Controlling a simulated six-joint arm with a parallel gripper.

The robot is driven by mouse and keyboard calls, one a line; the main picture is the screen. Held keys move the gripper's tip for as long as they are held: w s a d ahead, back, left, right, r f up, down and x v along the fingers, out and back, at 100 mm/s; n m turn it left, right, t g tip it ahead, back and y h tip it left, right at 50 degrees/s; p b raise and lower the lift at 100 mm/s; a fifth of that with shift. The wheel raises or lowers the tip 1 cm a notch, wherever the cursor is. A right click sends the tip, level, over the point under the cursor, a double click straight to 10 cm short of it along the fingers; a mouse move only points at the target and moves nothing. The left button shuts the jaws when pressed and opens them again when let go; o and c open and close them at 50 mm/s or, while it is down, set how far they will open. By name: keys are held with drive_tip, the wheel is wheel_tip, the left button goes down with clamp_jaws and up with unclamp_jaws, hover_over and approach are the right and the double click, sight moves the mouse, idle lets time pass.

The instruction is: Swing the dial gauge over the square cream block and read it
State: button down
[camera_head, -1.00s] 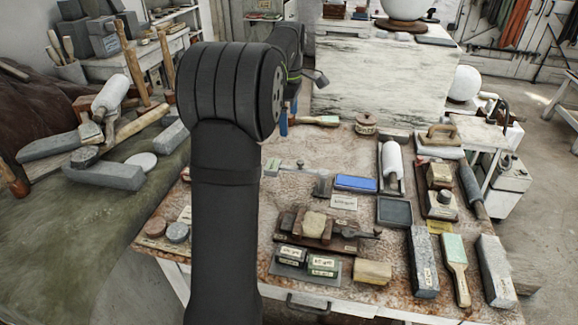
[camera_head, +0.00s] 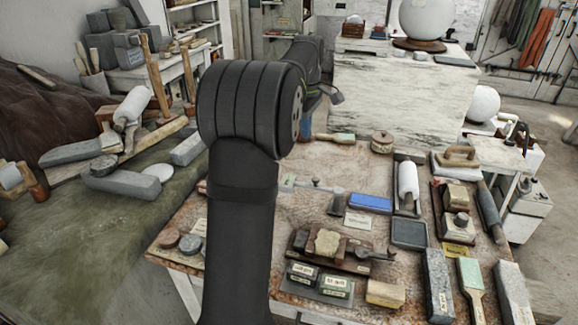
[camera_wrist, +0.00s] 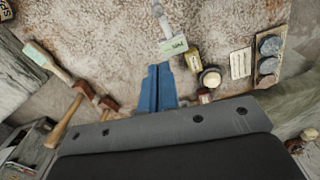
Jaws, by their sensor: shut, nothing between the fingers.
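My gripper (camera_wrist: 157,70) shows in the wrist view as two blue fingers pressed together, with nothing between them. Its fingertips are close to a metal bar with a pale green label (camera_wrist: 173,45). In the head view this bar (camera_head: 288,183) runs right towards a small grey block; I cannot tell whether it carries the dial gauge, and no dial face is readable. A squarish cream block (camera_head: 327,243) sits on a dark wooden base, with a dark metal piece (camera_head: 375,255) to its right. Another cream block (camera_head: 385,293) lies lower right. My arm hides part of the table's left side.
A blue box (camera_head: 371,203), a dark tray (camera_head: 409,234) and a white roller (camera_head: 408,183) stand right of the bar. Labelled dark blocks (camera_head: 336,286) lie in front. In the wrist view, a round white-topped knob (camera_wrist: 210,78) and several discs (camera_wrist: 268,46) are right of the fingers.

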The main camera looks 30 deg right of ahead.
sight(312, 185)
wheel_tip(312, 185, down, 8)
drive_tip(key=w+m+t+h, duration=0.2)
drive_tip(key=m, duration=1.4)
drive_tip(key=shift+r, duration=0.15)
drive_tip(key=shift+d, duration=0.1)
drive_tip(key=x, duration=1)
drive_tip(key=shift+s+a+r, duration=0.1)
drive_tip(key=shift+s+a, duration=1.1)
drive_tip(key=shift+s+a+t, duration=0.1)
drive_tip(key=shift+t, duration=0.2)
